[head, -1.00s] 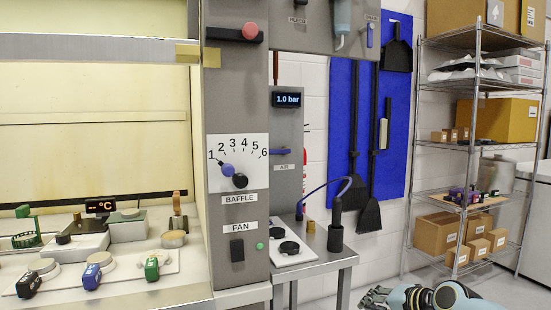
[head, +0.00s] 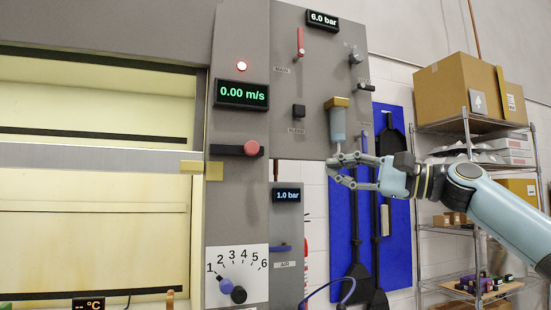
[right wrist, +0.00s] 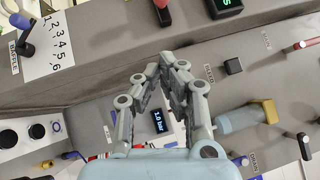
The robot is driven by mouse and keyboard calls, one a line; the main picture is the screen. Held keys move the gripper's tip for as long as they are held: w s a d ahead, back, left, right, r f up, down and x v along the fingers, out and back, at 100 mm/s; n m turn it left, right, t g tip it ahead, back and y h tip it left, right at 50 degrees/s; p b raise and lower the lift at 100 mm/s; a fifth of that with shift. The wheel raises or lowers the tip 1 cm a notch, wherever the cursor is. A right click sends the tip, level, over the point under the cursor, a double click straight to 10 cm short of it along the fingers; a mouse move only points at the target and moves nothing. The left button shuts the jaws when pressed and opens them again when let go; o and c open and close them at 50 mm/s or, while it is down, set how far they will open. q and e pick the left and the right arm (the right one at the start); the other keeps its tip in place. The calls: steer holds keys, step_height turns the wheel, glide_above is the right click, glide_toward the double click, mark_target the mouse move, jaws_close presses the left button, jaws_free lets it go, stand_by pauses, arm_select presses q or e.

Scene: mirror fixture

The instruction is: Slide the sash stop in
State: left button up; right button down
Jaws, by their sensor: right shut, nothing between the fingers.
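The sash stop appears to be the red round knob (head: 251,149) on a short black bar, on the grey post beside the hood. It is cut off at the top edge of the right wrist view (right wrist: 161,4). A brass block (head: 214,171) sits below it at the sash edge. The sash's grey bottom rail (head: 90,157) runs across the hood opening. My right gripper (head: 332,170) is shut and empty, to the right of the red knob and apart from it. In the right wrist view its fingertips (right wrist: 174,68) meet. My left gripper is out of view.
A grey panel with a red lever (head: 300,42), a black knob (head: 298,111) and a blue-grey cylinder with a brass top (head: 338,122) is close to my right gripper. A baffle dial (head: 237,275) lies below. Shelving (head: 470,130) stands behind my right arm.

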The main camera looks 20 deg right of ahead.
steer(key=p, duration=0.5)
glide_toward(259, 154)
steer(key=w, duration=0.3)
steer(key=a, duration=0.1)
steer(key=a+p, duration=0.1)
steer(key=a+r, duration=0.1)
steer(key=shift+w+a+p, duration=0.3)
steer(key=shift+a+p, duration=0.1)
steer(key=shift+a, duration=0.4)
